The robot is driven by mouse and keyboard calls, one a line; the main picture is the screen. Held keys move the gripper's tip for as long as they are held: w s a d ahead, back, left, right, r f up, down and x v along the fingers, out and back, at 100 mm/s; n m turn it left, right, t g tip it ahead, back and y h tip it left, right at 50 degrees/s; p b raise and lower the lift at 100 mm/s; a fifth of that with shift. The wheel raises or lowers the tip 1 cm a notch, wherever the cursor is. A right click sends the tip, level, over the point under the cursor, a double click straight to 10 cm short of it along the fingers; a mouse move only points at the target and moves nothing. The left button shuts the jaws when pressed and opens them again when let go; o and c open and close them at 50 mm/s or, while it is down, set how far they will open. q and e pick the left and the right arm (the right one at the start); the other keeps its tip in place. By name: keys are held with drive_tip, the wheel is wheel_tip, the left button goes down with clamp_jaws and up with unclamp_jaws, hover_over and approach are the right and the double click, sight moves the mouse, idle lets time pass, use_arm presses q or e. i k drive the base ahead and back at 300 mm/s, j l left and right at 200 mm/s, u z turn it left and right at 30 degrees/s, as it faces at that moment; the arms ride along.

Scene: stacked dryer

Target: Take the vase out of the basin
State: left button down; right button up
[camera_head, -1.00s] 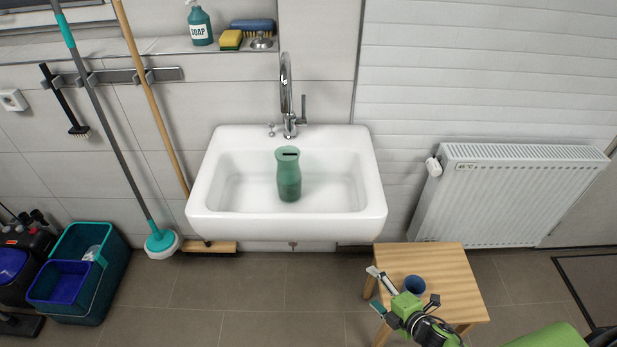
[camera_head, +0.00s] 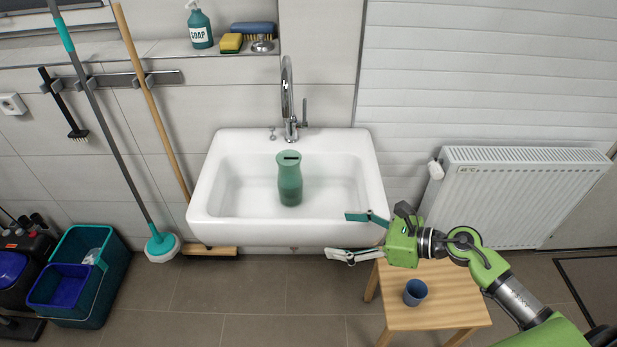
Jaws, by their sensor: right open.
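A green vase (camera_head: 290,182) stands upright in the white basin (camera_head: 228,231), near its middle and below the faucet. My right gripper (camera_head: 350,236) is open and empty at the basin's front right corner, its fingers spread and pointing left. One finger overlaps the basin's front rim in the picture; I cannot tell whether it touches. The gripper is apart from the vase, to its right and nearer to me. My left gripper is not in view.
A wooden stool (camera_head: 450,304) with a blue cup (camera_head: 415,292) stands below my right arm. A chrome faucet (camera_head: 288,95) rises behind the vase. A radiator (camera_head: 520,195) is at the right. Buckets (camera_head: 80,280), a mop and a broom stand at the left.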

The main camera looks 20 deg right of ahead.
sight(291, 180)
drive_tip(key=i, duration=0.9)
